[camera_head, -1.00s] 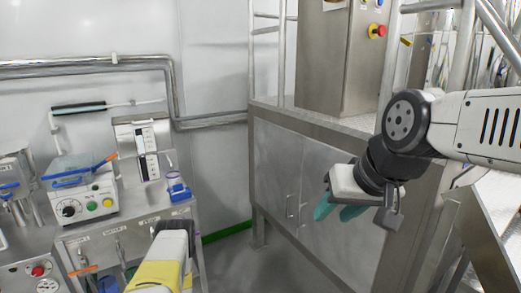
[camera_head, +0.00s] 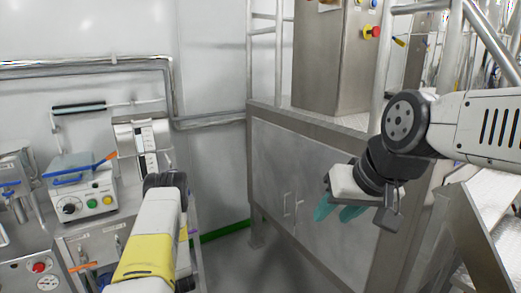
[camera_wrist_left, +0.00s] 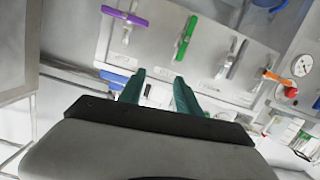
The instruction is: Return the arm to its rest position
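My left arm (camera_head: 151,243), white with a yellow band, rises from the bottom of the head view in front of the left bench. Its dark joint is at the top, and its gripper is hidden there. In the left wrist view my left gripper (camera_wrist_left: 158,96) has two green fingers standing apart, with nothing held between them. My right arm (camera_head: 480,125) comes in from the right edge. My right gripper (camera_head: 338,211) hangs in front of the steel cabinet, its two teal fingers pointing down-left, apart and empty.
A bench with a control box (camera_head: 85,195) with a knob and buttons stands at left. A steel cabinet (camera_head: 290,185) fills the middle right. A panel with purple, green and orange handles (camera_wrist_left: 190,35) shows in the left wrist view. Floor between bench and cabinet looks clear.

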